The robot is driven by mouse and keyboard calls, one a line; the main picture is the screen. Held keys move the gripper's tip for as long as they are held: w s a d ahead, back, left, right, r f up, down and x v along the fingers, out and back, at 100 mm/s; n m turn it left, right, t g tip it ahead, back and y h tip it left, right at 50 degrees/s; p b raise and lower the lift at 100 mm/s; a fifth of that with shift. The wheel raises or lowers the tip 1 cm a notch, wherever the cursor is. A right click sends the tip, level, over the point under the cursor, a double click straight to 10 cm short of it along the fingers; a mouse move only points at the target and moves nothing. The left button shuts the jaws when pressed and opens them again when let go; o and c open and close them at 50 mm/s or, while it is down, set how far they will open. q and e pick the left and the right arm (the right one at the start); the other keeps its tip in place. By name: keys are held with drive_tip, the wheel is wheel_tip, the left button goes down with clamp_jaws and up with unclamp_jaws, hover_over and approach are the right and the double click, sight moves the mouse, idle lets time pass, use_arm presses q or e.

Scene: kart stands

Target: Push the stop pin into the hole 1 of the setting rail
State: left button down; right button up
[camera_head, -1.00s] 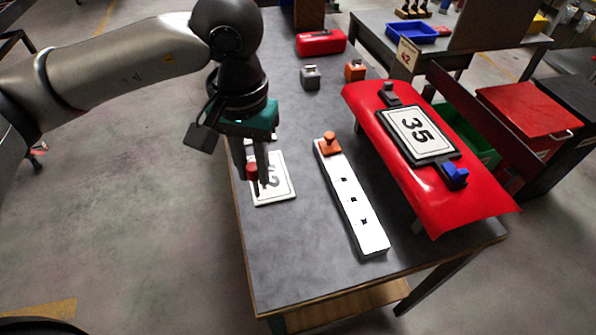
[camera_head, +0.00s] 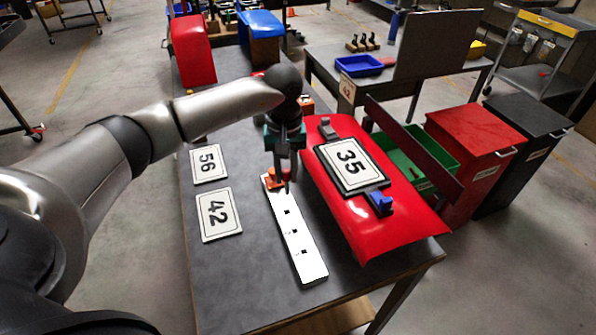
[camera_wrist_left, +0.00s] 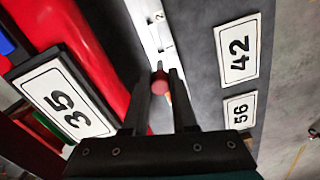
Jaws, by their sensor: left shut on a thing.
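The setting rail (camera_head: 296,240) is a long white bar on the grey table with a row of dark holes. An orange block (camera_head: 271,180) sits at its far end. My left gripper (camera_head: 284,178) points down over the far part of the rail, beside the orange block. It is shut on the red stop pin (camera_head: 287,173). The pin also shows between the fingers in the left wrist view (camera_wrist_left: 161,85), with the rail (camera_wrist_left: 148,30) beyond it. The pin's lower end and the hole under it are hidden, so I cannot tell whether it has entered. My right gripper is not in view.
A red panel (camera_head: 385,235) with plate 35 (camera_head: 350,163) lies close right of the rail. Number plates 56 (camera_head: 208,163) and 42 (camera_head: 218,214) lie flat to the left. The table near the rail's front end is clear.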

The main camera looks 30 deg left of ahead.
sight(286, 193)
use_arm(q)
drive_tip(key=shift+a, duration=0.15)
drive_tip(key=shift+f+b, duration=2.6)
drive_tip(key=shift+f, duration=0.35)
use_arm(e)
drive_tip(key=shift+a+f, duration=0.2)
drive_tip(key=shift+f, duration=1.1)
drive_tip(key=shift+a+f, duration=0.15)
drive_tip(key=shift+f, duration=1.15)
use_arm(q)
drive_tip(key=shift+b, duration=0.35)
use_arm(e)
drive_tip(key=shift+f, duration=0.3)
use_arm(q)
drive_tip(key=shift+f+b, duration=1.55)
drive_tip(key=shift+f, duration=0.2)
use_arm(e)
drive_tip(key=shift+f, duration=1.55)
use_arm(q)
drive_tip(key=c, duration=0.6)
unclamp_jaws()
wheel_tip(286, 193, up, 15)
drive_tip(key=shift+r+p, duration=0.15)
drive_tip(key=shift+p, duration=1)
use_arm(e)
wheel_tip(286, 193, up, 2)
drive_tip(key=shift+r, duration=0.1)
